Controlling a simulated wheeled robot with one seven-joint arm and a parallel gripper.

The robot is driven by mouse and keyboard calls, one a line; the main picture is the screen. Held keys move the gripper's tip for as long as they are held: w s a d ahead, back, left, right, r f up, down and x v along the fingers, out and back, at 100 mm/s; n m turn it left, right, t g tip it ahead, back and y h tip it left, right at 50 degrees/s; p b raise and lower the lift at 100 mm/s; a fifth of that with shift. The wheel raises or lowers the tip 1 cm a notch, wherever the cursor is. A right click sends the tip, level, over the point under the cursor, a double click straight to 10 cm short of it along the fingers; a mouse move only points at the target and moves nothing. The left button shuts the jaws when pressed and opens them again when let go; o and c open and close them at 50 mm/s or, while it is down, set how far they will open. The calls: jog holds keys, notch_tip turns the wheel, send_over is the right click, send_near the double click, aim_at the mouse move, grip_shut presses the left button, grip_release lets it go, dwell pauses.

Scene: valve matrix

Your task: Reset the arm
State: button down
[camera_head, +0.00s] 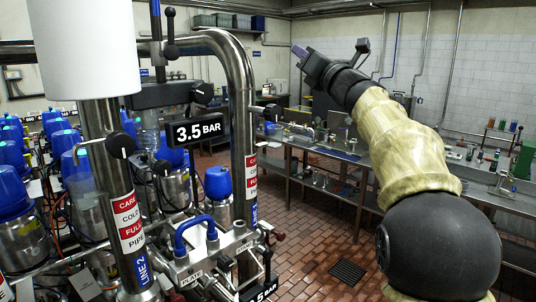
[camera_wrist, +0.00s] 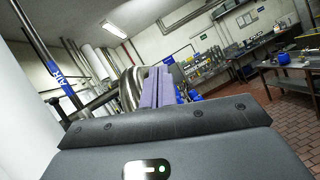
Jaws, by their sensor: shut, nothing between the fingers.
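My gripper (camera_head: 300,51) is at the end of my raised arm, in the upper middle of the head view. Its purple-grey fingers point up and to the left, in free air, well above the benches. In the wrist view the fingers (camera_wrist: 157,86) stand side by side, shut with nothing between them. My arm fills the right side of the head view, with a beige sleeve and a dark rounded joint. The gripper touches nothing that I can see.
Steel valve piping (camera_head: 240,110) with a "3.5 BAR" sign (camera_head: 196,130) and a blue handle (camera_head: 195,230) stands at the left. Blue-topped canisters (camera_head: 66,145) crowd the far left. A steel bench (camera_head: 340,153) runs behind my arm.

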jog(key=s+d+f+m+g+h, duration=0.1)
jog(key=d+f+m+g+h, duration=0.2)
jog(key=f+m, duration=0.65)
jog(key=s+d+f+m+h, duration=0.1)
jog(key=d+f+m+h, duration=0.35)
jog(key=f, duration=0.75)
jog(key=s+d+f+m+g+h, duration=0.15)
jog(key=f+m+h, duration=0.35)
jog(key=f+m, duration=0.55)
jog(key=s+a+f+m+g, duration=0.1)
jog(key=s+f+m+g, duration=1.1)
jog(key=s+f, duration=1.3)
jog(key=s+m, duration=0.2)
jog(key=s, duration=0.1)
jog(key=shift+s+a+f, duration=0.3)
jog(key=shift+s, duration=0.1)
